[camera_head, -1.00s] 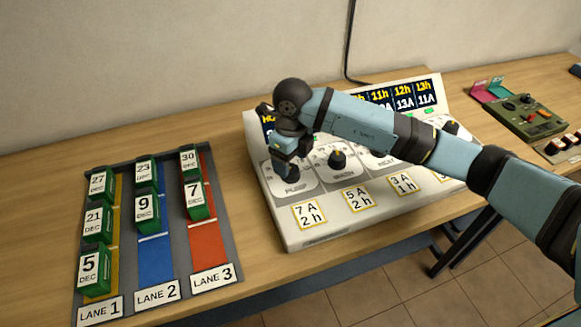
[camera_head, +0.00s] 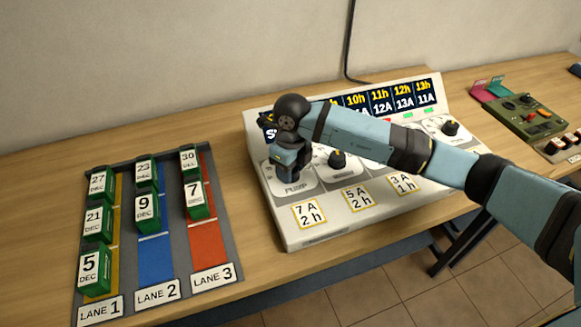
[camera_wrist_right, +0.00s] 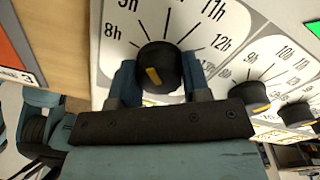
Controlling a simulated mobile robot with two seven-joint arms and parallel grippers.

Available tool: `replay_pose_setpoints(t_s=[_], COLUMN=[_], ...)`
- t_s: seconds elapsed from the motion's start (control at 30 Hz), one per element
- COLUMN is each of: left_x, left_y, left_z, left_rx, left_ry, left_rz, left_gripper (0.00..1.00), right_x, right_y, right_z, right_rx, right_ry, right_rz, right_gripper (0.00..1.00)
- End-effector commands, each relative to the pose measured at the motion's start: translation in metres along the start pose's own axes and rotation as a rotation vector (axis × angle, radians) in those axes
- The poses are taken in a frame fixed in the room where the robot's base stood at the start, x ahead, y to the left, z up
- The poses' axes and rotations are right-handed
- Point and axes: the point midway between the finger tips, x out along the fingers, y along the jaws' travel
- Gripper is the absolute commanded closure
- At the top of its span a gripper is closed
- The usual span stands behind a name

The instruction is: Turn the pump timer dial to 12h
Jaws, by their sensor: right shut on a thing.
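The pump timer dial (camera_wrist_right: 158,70) is a black round knob with an orange pointer mark, ringed by a printed hour scale. In the right wrist view its 12h label (camera_wrist_right: 220,44) lies to the right of the knob and 11h lies above that. The orange mark slants from upper left to lower right; I cannot tell the exact hour. My right gripper (camera_wrist_right: 160,86) is shut on the knob, one finger on each side. In the head view the right gripper (camera_head: 288,166) is over the PUMP position of the white panel (camera_head: 325,222) and hides the knob. My left gripper is not in view.
Yellow-edged cards (camera_head: 308,213) lie along the panel front. A grey lane board (camera_head: 180,255) with green date blocks is left. A green device (camera_head: 530,115) is far right.

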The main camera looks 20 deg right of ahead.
Motion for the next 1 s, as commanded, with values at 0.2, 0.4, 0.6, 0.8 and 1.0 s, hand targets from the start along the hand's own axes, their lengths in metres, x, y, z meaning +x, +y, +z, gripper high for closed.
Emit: replay_pose_setpoints(t_s=[0.2, 0.4, 0.6, 0.8, 1.0], left_x=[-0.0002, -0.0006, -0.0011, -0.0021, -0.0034], left_y=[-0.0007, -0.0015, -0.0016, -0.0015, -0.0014], left_z=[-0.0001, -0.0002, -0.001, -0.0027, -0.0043], left_rx=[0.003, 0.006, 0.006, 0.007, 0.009], left_ry=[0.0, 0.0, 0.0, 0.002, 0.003], left_rz=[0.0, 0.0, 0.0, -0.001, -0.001], left_gripper=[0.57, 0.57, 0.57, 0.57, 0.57], right_x=[-0.0006, -0.0008, -0.0012, -0.0015, -0.0017], right_y=[-0.0001, -0.0003, -0.0004, -0.0004, -0.0004], right_z=[0.0001, 0.0001, 0.0001, -0.0001, -0.0004], right_rx=[0.054, 0.18, 0.36, 0.551, 0.741], right_ry=[-0.002, -0.006, -0.012, -0.017, -0.022], right_rz=[0.0, 0.0, 0.001, 0.001, 0.001], right_gripper=[0.8, 0.8, 0.8, 0.8, 0.8])
